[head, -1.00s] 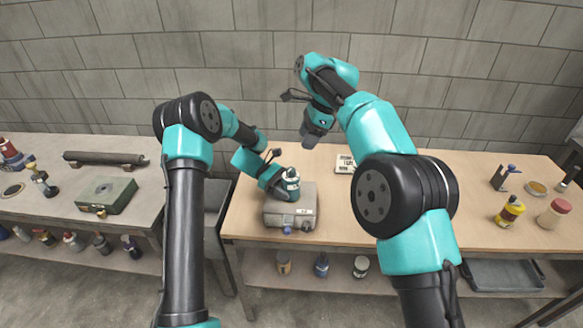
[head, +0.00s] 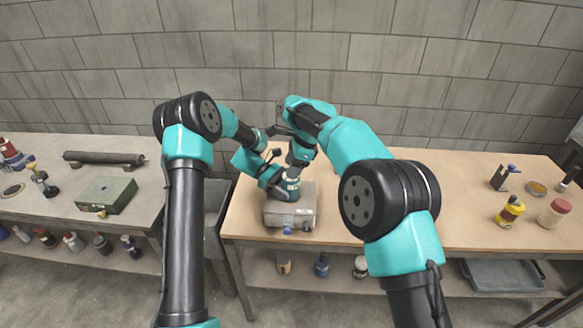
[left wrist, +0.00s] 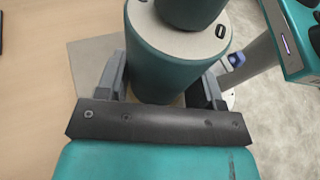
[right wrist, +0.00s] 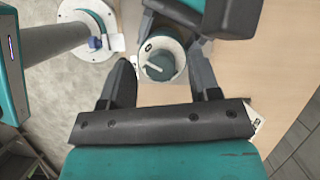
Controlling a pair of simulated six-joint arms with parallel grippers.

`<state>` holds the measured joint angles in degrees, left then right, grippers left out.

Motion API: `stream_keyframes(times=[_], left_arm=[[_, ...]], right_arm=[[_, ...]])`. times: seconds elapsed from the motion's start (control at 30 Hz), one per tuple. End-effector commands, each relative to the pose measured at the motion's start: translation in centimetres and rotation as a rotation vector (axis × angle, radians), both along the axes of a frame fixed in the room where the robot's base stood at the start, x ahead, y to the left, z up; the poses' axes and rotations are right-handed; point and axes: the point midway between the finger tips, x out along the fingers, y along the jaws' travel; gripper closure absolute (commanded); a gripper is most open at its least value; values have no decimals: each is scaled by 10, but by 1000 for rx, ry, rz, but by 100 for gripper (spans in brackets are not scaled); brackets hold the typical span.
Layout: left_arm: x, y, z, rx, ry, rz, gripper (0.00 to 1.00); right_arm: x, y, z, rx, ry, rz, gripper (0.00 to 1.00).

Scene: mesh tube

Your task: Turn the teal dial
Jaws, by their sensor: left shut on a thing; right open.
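The teal dial (right wrist: 158,66) with a pale pointer line sits on top of an upright teal cylinder with a light collar (head: 292,183). The cylinder stands over a grey box on the table; its side shows in the left wrist view (left wrist: 165,70). My left gripper (head: 280,188) is shut around the cylinder's body, one finger on each side. My right gripper (head: 297,165) is open above the cylinder, pointing down. In the right wrist view its fingers lie either side of the dial, and I cannot tell whether they touch it. In the head view the dial is hidden.
The grey box (head: 303,206) rests near the front edge of the wooden table (head: 470,230). A yellow bottle (head: 510,210) and a jar (head: 553,213) stand far right. A grey bench (head: 40,215) at left holds a green case (head: 106,195). The table's middle right is clear.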

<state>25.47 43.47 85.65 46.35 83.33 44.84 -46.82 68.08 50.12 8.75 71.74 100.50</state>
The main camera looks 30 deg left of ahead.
Motion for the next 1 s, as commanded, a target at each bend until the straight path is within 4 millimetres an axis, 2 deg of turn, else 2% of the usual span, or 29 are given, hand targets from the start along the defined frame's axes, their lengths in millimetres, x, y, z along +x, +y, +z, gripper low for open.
stream_keyframes(times=[0.37,0.9,1.0], left_arm=[[0,0,0,0,0,0,52],[0,0,0,0,0,0,52],[0,0,0,0,0,0,52]], right_arm=[[-2,2,-7,0,0,0,43],[-2,2,-6,0,0,0,93],[-2,2,-6,0,0,1,93]])
